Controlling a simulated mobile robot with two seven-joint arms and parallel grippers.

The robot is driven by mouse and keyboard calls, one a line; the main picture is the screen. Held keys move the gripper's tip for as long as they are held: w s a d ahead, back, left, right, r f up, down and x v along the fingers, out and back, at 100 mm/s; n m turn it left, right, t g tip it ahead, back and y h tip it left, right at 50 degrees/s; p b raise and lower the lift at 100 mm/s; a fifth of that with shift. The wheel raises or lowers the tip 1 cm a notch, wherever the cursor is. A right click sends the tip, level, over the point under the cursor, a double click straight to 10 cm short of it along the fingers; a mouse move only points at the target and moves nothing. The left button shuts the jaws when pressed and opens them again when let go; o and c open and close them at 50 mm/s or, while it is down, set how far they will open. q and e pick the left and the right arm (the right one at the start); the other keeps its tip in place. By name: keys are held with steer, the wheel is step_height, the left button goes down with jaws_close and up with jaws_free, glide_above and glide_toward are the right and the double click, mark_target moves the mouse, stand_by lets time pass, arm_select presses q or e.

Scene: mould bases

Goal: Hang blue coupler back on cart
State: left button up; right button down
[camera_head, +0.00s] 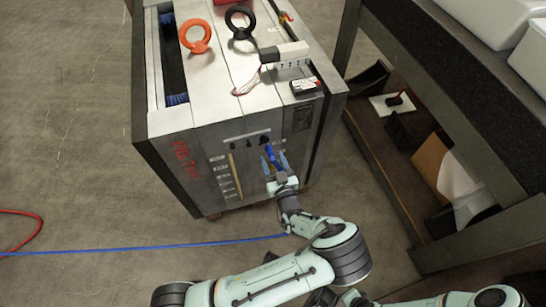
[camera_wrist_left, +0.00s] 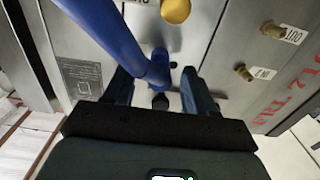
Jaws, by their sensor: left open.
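The blue coupler (camera_head: 271,153) is at the front face of the grey cart (camera_head: 200,160), by the right end of a row of dark pegs. My left gripper (camera_head: 275,164) is open at that face, its fingers on either side of the coupler's lower part. In the left wrist view the blue coupler (camera_wrist_left: 158,68) and its thick blue hose (camera_wrist_left: 108,32) show between the spread fingers of the left gripper (camera_wrist_left: 157,92). The fingers look apart from it. Whether the coupler sits on a peg is hard to tell. My right gripper is out of view.
Orange (camera_head: 196,36) and black (camera_head: 240,21) eye bolts and a grey-white block (camera_head: 285,55) stand on the cart top. A blue hose (camera_head: 140,249) crosses the floor. A dark workbench (camera_head: 440,75) with a cluttered lower shelf stands right. Brass fittings (camera_wrist_left: 272,30) stick out of the cart face.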

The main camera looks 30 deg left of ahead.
mark_target(273, 162)
arm_select(q)
jaws_close()
steer(key=shift+d, duration=0.15)
steer(key=shift+v, duration=1.1)
steer(key=shift+p+v, duration=0.4)
steer(key=shift+v, duration=0.95)
steer(key=v, duration=0.6)
steer(key=shift+p, duration=0.3)
